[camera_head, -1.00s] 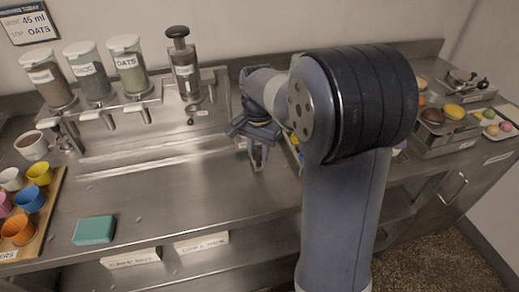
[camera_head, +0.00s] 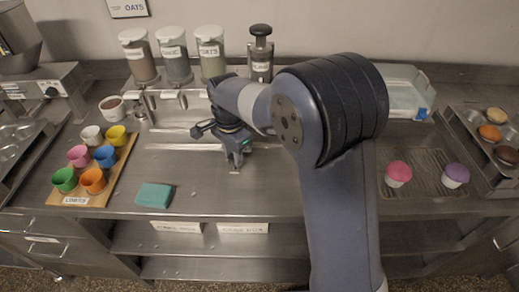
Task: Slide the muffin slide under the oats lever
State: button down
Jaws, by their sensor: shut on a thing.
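The oats jar (camera_head: 211,54), with its pale lid and label, is the rightmost of three dispensers at the back of the counter. Its lever is hidden behind my arm, while the levers of the other two jars show. My gripper (camera_head: 237,158) points down low over the steel counter, in front of and slightly right of the oats jar. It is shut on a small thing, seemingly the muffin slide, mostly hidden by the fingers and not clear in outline.
A teal block (camera_head: 154,195) lies left of my gripper. A board (camera_head: 103,190) with several coloured cups and a brown-filled cup (camera_head: 112,107) are further left. A plunger dispenser (camera_head: 260,55) stands behind my arm. Two muffins rest on a rack (camera_head: 425,180) at right.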

jog(key=shift+a+p, duration=0.5)
jog(key=shift+a, duration=2.3)
jog(key=c, duration=1.1)
grip_release()
jog(key=shift+d, duration=0.1)
jog(key=d+b, duration=0.5)
jog(key=d, duration=2.3)
jog(key=shift+d, duration=0.35)
notch_tip(320, 180, up, 11)
jog(key=shift+a+f, duration=0.2)
